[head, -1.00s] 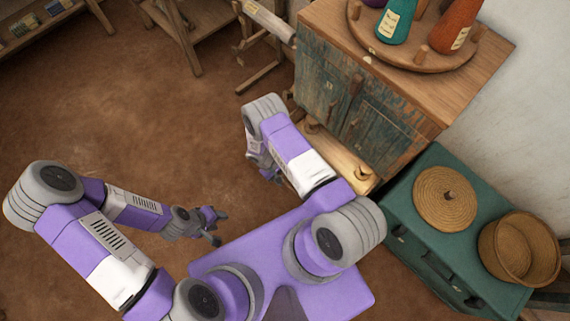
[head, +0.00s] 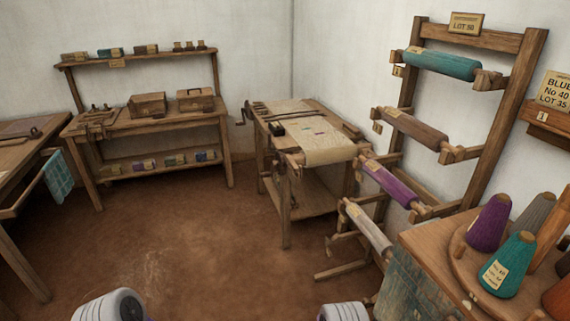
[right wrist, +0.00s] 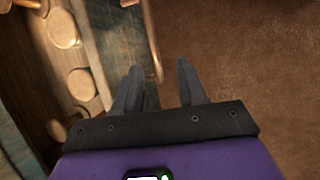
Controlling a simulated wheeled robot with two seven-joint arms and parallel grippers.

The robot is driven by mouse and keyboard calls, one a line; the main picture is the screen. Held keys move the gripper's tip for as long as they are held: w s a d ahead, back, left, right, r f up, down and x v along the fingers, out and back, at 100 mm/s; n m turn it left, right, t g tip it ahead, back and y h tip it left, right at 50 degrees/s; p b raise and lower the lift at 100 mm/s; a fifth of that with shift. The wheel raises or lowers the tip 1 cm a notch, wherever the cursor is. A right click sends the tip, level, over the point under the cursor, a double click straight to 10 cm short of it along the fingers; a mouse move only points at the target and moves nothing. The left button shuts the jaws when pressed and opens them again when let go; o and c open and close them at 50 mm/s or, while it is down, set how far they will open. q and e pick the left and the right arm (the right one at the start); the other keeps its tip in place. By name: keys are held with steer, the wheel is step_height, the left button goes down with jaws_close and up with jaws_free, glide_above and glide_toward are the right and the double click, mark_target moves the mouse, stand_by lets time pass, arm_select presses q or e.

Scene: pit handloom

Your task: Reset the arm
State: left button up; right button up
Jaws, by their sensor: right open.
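My right gripper (right wrist: 158,80) shows in the right wrist view. Its two dark fingers are apart, with nothing between them. Beyond its fingers are brown floor and the edge of a worn blue-green wooden panel (right wrist: 115,45). I cannot tell whether the left finger is touching that panel. In the head view only the rounded grey tops of my two arms show, at the bottom edge. Neither gripper is in the head view. My left gripper is out of sight.
A wooden cabinet (head: 428,245) with yarn cones, including a purple cone (head: 489,223) and a teal cone (head: 508,265), stands at right. A roller rack (head: 497,125), a small table (head: 285,110) and a shelved bench (head: 150,118) stand behind. The floor (head: 190,240) at centre left is clear.

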steer(key=s+a+r+m+t+y+p, duration=0.2)
steer(key=s+a+r+y, duration=0.1)
steer(key=r, duration=0.6)
steer(key=s+a+r+m+t+y+p, duration=0.2)
steer(key=s+r, duration=0.4)
steer(key=r, duration=0.4)
steer(key=shift+a+m+t+y, duration=0.3)
steer(key=shift+a+m+y, duration=0.2)
steer(key=shift+a+y, duration=0.6)
steer(key=shift+r, duration=0.1)
